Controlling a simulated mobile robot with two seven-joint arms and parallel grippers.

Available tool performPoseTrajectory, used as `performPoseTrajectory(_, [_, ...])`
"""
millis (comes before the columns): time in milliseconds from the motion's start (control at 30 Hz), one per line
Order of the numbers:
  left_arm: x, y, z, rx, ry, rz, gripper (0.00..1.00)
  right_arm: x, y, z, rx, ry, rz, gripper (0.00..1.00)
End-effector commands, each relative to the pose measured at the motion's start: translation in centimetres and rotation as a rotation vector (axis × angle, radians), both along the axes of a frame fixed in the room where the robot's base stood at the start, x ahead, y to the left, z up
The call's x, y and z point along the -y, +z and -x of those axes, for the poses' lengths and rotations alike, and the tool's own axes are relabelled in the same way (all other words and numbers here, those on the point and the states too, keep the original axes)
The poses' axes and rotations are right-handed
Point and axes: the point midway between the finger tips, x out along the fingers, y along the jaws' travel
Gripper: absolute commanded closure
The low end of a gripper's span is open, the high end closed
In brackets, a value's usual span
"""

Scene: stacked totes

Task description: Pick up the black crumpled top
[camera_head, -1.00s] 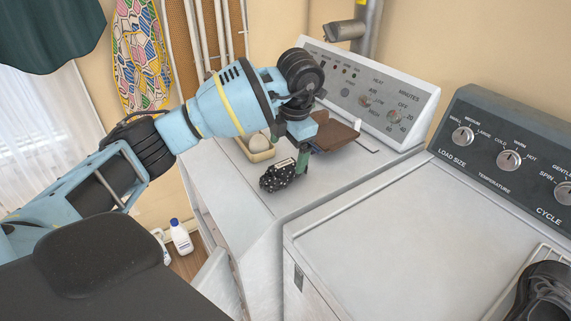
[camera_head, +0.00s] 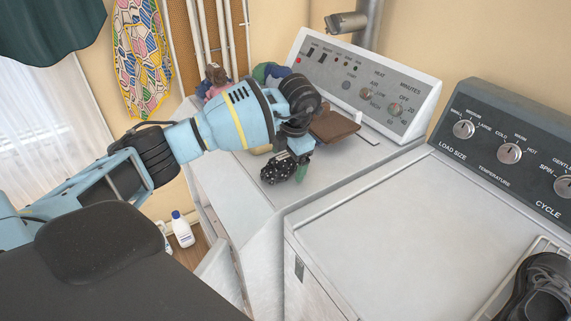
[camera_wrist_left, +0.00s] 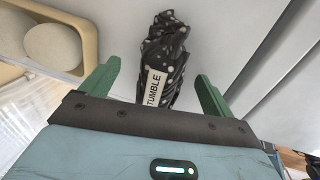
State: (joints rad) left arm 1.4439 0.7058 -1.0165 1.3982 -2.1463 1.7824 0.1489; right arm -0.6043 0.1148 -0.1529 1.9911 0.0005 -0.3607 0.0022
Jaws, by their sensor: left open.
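The black crumpled top (camera_head: 278,170) has white dots and lies on the white dryer top, near its front. In the left wrist view the top (camera_wrist_left: 165,45) carries a white label reading TUMBLE. My left gripper (camera_head: 293,165) is above and right beside the top in the head view, partly hiding it. In the left wrist view the green fingers of the left gripper (camera_wrist_left: 158,75) are open, one on each side of the top's near end. I see a gap at each finger. My right gripper is not in view.
A cream dish (camera_wrist_left: 85,22) with round pale things lies left of the top in the wrist view. A brown flat object (camera_head: 335,125) lies behind the gripper. Colourful items (camera_head: 268,72) stand at the back. The washer (camera_head: 390,230) is at the right, with a dark shoe (camera_head: 545,285) on it.

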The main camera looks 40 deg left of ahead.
Motion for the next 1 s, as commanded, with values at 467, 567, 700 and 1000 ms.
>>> performPoseTrajectory(467, [-0.10, -0.36, -0.02, 0.001, 0.001, -0.001, 0.36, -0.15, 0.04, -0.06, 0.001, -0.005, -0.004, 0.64])
performPoseTrajectory(567, [-0.10, -0.35, -0.02, 0.001, 0.001, -0.001, 0.49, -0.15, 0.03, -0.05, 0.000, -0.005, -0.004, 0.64])
performPoseTrajectory(700, [-0.10, -0.29, -0.04, 0.001, 0.001, 0.000, 0.64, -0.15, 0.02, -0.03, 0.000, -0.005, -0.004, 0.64])
performPoseTrajectory(1000, [-0.10, -0.03, -0.06, 0.002, 0.001, 0.000, 0.64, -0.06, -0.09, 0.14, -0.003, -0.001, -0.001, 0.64])
